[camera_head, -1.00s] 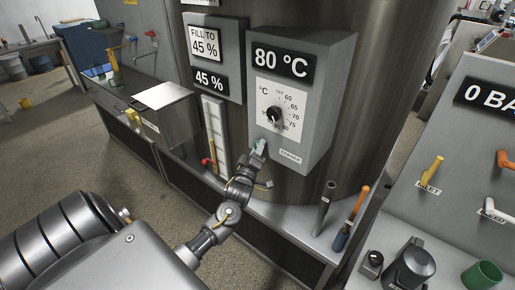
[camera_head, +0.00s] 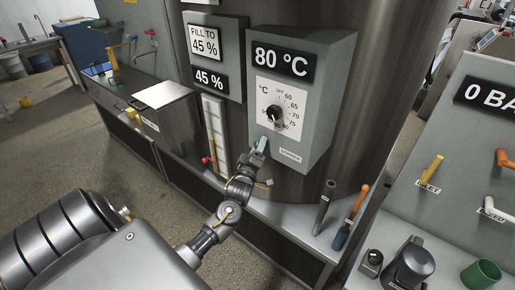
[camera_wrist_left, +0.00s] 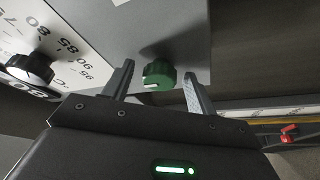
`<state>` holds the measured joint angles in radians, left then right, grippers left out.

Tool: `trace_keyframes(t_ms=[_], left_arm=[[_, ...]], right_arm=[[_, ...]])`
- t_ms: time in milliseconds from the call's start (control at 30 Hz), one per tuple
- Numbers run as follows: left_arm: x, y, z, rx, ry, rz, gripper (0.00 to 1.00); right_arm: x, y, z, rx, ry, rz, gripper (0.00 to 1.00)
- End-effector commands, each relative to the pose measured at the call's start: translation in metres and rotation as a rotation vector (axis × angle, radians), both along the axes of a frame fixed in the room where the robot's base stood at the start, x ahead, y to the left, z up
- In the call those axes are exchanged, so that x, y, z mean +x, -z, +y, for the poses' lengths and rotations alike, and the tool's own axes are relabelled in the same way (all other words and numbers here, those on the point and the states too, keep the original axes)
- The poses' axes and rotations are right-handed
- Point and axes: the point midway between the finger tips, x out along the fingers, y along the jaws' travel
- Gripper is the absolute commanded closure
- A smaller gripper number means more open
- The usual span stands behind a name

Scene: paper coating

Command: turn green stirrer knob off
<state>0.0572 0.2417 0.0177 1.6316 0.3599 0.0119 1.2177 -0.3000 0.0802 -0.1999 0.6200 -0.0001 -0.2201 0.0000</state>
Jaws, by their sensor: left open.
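The green stirrer knob (camera_wrist_left: 159,75) sits on the underside area of the grey control box in the left wrist view, with a white mark on its face. In the head view only a bit of green (camera_head: 262,143) shows at the box's lower left, by the fingers. My left gripper (camera_wrist_left: 160,85) is open, with one finger on each side of the green knob. I cannot tell whether the fingers touch it. In the head view my left gripper (camera_head: 257,147) is at the lower left of the control box (camera_head: 325,100), left of the STIRRER label (camera_head: 290,155).
A black temperature knob (camera_head: 274,113) on a dial is just above the gripper; it also shows in the left wrist view (camera_wrist_left: 38,65). A red-handled lever (camera_head: 207,160) by a level gauge is to the left. A grey and an orange-handled tool (camera_head: 362,195) stand at the right.

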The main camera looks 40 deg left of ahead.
Motion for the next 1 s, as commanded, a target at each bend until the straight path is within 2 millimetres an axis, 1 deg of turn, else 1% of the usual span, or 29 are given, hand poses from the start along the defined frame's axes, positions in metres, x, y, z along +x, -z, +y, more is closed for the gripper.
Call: trace_keyframes(t_ms=[67, 167, 400, 600, 700, 800, 1000], left_arm=[[-0.002, 0.002, -0.001, 0.000, 0.001, 0.001, 0.43], [-0.011, 0.005, -0.004, -0.001, 0.001, 0.001, 0.43], [-0.055, 0.017, -0.020, -0.002, 0.001, 0.001, 0.43], [-0.085, 0.023, -0.032, -0.003, 0.000, 0.001, 0.43], [-0.094, 0.023, -0.035, 0.000, -0.001, 0.001, 0.43], [-0.099, 0.023, -0.036, 0.000, -0.001, 0.000, 0.43], [-0.099, 0.022, -0.037, 0.000, -0.001, -0.001, 0.43]], right_arm=[[0.000, 0.002, 0.001, 0.001, 0.000, 0.000, 0.64], [0.000, 0.006, 0.001, 0.001, 0.000, 0.000, 0.64], [0.000, 0.024, 0.001, 0.002, 0.001, 0.000, 0.64], [0.000, 0.034, 0.001, 0.002, 0.000, 0.000, 0.64], [0.000, 0.036, 0.001, 0.001, 0.000, 0.000, 0.64], [0.000, 0.037, 0.001, 0.001, 0.000, 0.000, 0.64], [0.000, 0.036, 0.001, 0.001, 0.000, 0.000, 0.64]])
